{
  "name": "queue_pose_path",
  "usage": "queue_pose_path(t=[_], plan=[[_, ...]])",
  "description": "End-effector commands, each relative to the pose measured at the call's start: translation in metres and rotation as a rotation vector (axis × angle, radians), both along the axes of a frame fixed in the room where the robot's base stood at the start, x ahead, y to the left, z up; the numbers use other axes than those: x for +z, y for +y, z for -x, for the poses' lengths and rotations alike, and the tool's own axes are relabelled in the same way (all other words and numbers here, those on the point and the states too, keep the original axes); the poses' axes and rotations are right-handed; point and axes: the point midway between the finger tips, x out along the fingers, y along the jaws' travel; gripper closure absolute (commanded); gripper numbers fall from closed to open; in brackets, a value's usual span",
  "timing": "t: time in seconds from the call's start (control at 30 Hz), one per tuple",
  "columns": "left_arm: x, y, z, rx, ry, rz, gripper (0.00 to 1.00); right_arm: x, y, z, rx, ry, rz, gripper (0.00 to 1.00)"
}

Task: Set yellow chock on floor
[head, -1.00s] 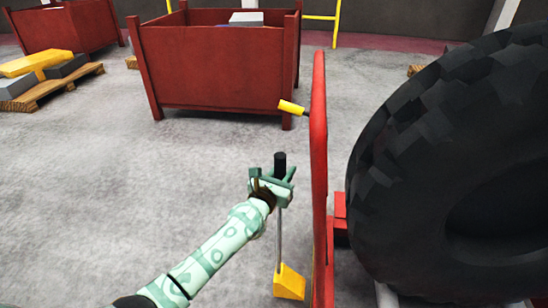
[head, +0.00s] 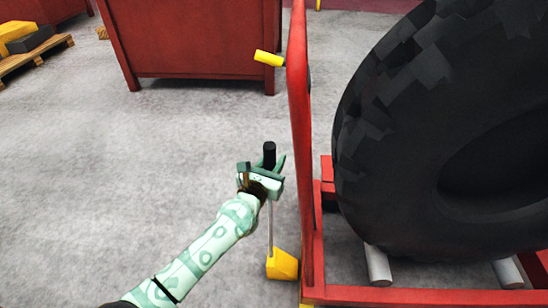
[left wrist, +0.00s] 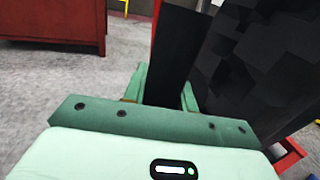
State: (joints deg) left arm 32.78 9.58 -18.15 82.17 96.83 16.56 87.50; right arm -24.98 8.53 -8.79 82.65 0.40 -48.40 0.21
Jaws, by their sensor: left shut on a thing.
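The yellow chock (head: 282,264) is at the lower end of a thin grey rod, left of the red frame's post in the head view. The rod rises to a black handle (head: 269,153). My left gripper (head: 266,176) is shut on that handle, and the handle stands upright between its fingers. In the left wrist view the black handle (left wrist: 172,55) shows large between the green fingers (left wrist: 165,90). The chock is low, close to the floor; I cannot tell whether it touches it. The chock is hidden in the left wrist view. My right gripper is not in view.
A red frame (head: 299,140) with a yellow handle (head: 268,58) stands just right of the chock. A large black tyre (head: 385,120) rests on grey rollers (head: 377,266) there. A red bin (head: 200,40) is behind. Grey floor (head: 110,170) to the left is clear.

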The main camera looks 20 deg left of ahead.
Motion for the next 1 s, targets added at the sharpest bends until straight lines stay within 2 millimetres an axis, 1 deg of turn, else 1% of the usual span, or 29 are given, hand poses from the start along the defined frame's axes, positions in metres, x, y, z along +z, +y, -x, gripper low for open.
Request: queue_pose_path(t=[0.1, 0.43, 0.47, 0.5, 0.53, 0.87, 0.9, 0.97, 1.0], plan=[[0.002, 0.000, -0.001, 0.000, -0.007, 0.000, 0.99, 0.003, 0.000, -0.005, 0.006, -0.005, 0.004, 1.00], [0.002, 0.000, -0.001, 0.000, -0.007, 0.000, 0.99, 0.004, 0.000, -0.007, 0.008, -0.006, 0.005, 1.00], [-0.001, 0.000, 0.000, 0.000, -0.001, -0.002, 0.70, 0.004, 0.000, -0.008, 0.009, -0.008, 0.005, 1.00], [-0.001, 0.000, 0.000, 0.000, -0.001, -0.002, 0.58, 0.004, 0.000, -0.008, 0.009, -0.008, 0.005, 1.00], [-0.001, 0.000, 0.000, 0.000, -0.001, -0.002, 0.51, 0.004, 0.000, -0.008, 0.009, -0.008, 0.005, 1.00], [0.000, 0.000, 0.000, 0.000, -0.001, -0.002, 0.51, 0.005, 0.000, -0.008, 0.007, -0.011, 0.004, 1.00], [0.000, 0.000, 0.004, 0.000, 0.000, -0.002, 0.51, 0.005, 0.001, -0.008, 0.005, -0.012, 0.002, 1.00], [0.000, 0.001, 0.013, 0.000, 0.000, -0.003, 0.51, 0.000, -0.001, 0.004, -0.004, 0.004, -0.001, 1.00], [0.000, 0.001, 0.020, 0.000, 0.000, -0.003, 0.51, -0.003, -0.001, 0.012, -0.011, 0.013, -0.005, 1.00]])
